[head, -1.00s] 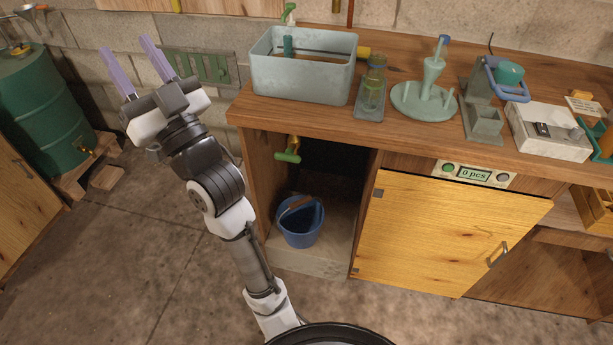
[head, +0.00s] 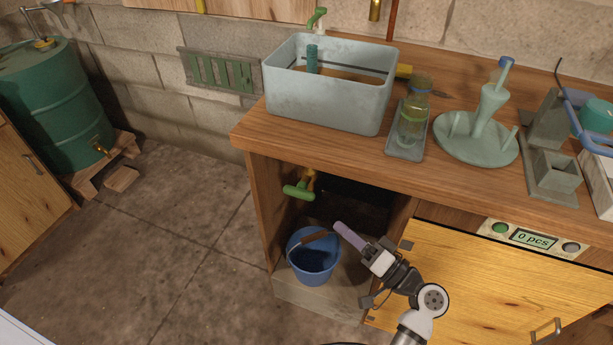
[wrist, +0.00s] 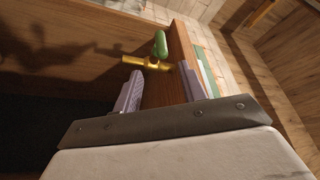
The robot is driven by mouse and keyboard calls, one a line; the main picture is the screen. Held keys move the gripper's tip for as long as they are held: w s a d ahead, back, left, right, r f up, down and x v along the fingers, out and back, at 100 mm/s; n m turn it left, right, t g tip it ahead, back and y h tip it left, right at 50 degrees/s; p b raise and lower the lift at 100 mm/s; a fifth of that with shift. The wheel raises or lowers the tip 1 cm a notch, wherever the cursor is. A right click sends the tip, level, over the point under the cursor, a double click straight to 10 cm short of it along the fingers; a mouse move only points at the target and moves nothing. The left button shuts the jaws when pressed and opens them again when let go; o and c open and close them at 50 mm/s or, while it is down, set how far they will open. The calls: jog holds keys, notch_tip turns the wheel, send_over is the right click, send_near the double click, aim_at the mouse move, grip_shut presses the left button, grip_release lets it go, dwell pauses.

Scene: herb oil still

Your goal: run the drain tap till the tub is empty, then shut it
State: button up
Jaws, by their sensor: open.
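The grey-blue tub (head: 325,102) stands on the bench, with brownish contents low inside; their depth is unclear. Under the bench, a brass drain tap (head: 311,180) with a green handle (head: 298,191) sticks out above a blue bucket (head: 313,268). I see no stream falling from it, and the bucket's inside is dark. My gripper (head: 345,231) is open and empty, to the lower right of the tap and close to the bucket's rim. In the wrist view, the brass tap (wrist: 143,63) and its green handle (wrist: 160,44) lie beyond the open fingers, apart from them.
A yellow cabinet door (head: 480,285) is right of the open bay. A wooden side panel (head: 262,205) bounds the bay on the left. A bottle (head: 413,113) stands on a tray beside the tub. A green drum (head: 55,110) stands far left; the floor between is clear.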

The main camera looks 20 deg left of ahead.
aim_at(298, 189)
jog(key=p+x, duration=0.1)
jog(key=x, duration=0.5)
jog(key=p+x, duration=0.2)
jog(key=x, duration=0.4)
jog(key=shift+s+a+r, duration=0.1)
jog(key=shift+s+r, duration=0.05)
jog(key=shift+r, duration=0.1)
jog(key=shift+x, duration=0.8)
jog(key=shift+f, duration=0.15)
jog(key=shift+p, duration=0.35)
grip_shut()
